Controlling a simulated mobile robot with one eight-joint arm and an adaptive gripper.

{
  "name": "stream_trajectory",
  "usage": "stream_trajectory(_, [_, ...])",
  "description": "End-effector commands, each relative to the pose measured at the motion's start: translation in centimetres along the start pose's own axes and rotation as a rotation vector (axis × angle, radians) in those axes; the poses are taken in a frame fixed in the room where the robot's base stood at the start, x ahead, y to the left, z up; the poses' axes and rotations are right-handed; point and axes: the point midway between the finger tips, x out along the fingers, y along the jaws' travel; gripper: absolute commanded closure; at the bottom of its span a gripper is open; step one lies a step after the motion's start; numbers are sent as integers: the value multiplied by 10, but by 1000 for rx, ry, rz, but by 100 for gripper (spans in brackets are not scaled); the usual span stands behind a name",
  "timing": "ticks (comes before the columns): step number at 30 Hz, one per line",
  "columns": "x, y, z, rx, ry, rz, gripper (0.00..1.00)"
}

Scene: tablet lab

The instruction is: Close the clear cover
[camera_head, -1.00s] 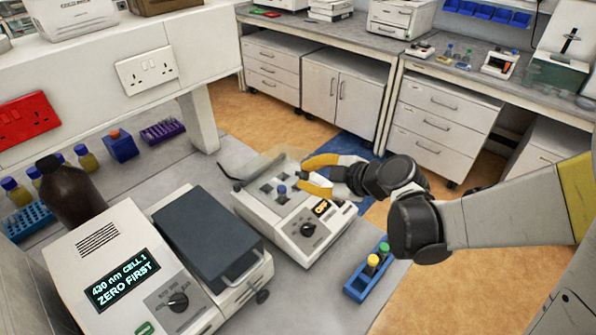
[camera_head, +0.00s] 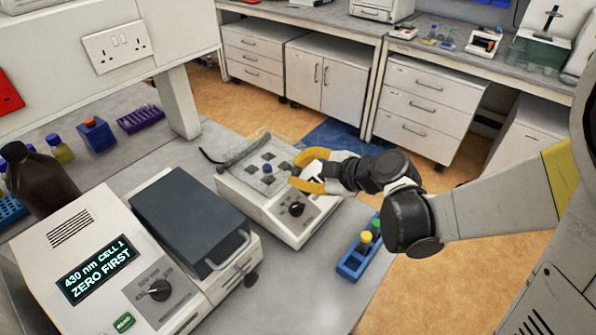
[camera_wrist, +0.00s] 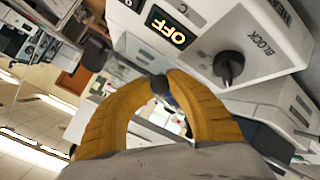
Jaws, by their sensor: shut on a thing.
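The white block heater (camera_head: 275,215) stands on the bench, with a dark control knob (camera_head: 297,209) on its front. Its clear cover (camera_head: 262,138) is faint, a see-through shape over the back of the well area; its exact tilt is hard to tell. My gripper (camera_head: 294,170) is at the heater's right front, just above the panel. In the wrist view its yellow fingers (camera_wrist: 158,88) are closed around a small dark knob (camera_wrist: 159,82), which seems to belong to the cover. The panel display (camera_wrist: 170,27) reads OFF.
A photometer (camera_head: 95,265) with a dark-lidded compartment (camera_head: 188,218) stands left of the heater. A blue rack (camera_head: 352,265) with capped vials is at the right front, near the bench edge. A brown bottle (camera_head: 38,185) is at the left.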

Motion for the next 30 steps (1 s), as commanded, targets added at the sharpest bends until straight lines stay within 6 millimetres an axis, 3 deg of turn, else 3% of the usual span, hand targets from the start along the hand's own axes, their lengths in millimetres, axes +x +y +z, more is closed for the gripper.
stream_trajectory(3, [0, -8, 4, -7, -8, -14, 100])
stream_trajectory(4, [0, -8, 4, -7, -9, -14, 71])
stream_trajectory(6, [0, -7, 4, -7, -8, -13, 55])
stream_trajectory(17, [-10, -4, 3, -4, -8, -9, 55])
stream_trajectory(30, [-96, -4, 3, -3, -10, -8, 55])
